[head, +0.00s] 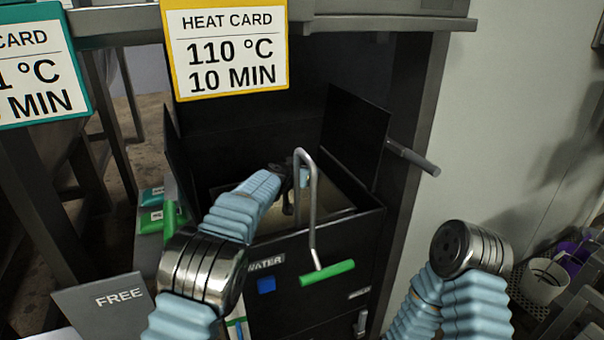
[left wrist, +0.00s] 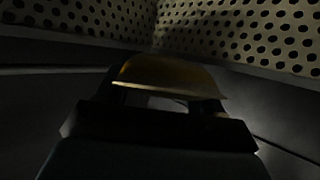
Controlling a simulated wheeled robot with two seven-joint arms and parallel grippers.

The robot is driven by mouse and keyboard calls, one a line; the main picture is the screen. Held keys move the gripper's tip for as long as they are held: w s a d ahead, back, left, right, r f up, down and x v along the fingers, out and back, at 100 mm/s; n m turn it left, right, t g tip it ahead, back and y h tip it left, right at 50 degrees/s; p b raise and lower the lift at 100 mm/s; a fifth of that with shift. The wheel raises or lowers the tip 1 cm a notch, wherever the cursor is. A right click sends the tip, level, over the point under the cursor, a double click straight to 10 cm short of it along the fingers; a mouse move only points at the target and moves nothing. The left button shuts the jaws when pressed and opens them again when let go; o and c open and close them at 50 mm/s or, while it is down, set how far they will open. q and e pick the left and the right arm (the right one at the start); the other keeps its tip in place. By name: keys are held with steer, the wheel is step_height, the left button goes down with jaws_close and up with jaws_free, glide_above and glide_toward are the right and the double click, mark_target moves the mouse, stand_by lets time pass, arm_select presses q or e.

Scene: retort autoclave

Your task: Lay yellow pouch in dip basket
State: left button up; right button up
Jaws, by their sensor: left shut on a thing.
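My left gripper (head: 289,200) reaches down into the black water tank (head: 310,275), inside the dip basket. In the left wrist view it is shut on the yellow pouch (left wrist: 168,72), which looks dark gold in the dim light. The perforated walls of the dip basket (left wrist: 258,35) rise beyond the pouch. In the head view the arm hides the pouch and much of the basket. The basket's hooked rod (head: 312,205) ends in a green grip (head: 327,273) over the tank front. My right gripper is out of view; only part of that arm shows.
An open black lid panel (head: 355,135) and a grey bar (head: 412,157) stand right of the basket. A yellow-edged heat card (head: 225,48) hangs above. Green pouches (head: 151,208) lie at left behind a FREE sign (head: 105,305).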

arm_select(q)
steer(key=shift+f+b, duration=0.2)
steer(key=shift+b, duration=0.1)
steer(key=o, duration=1.1)
steer(key=shift+r, duration=0.1)
steer(key=shift+a, duration=0.1)
steer(key=shift+r, duration=0.1)
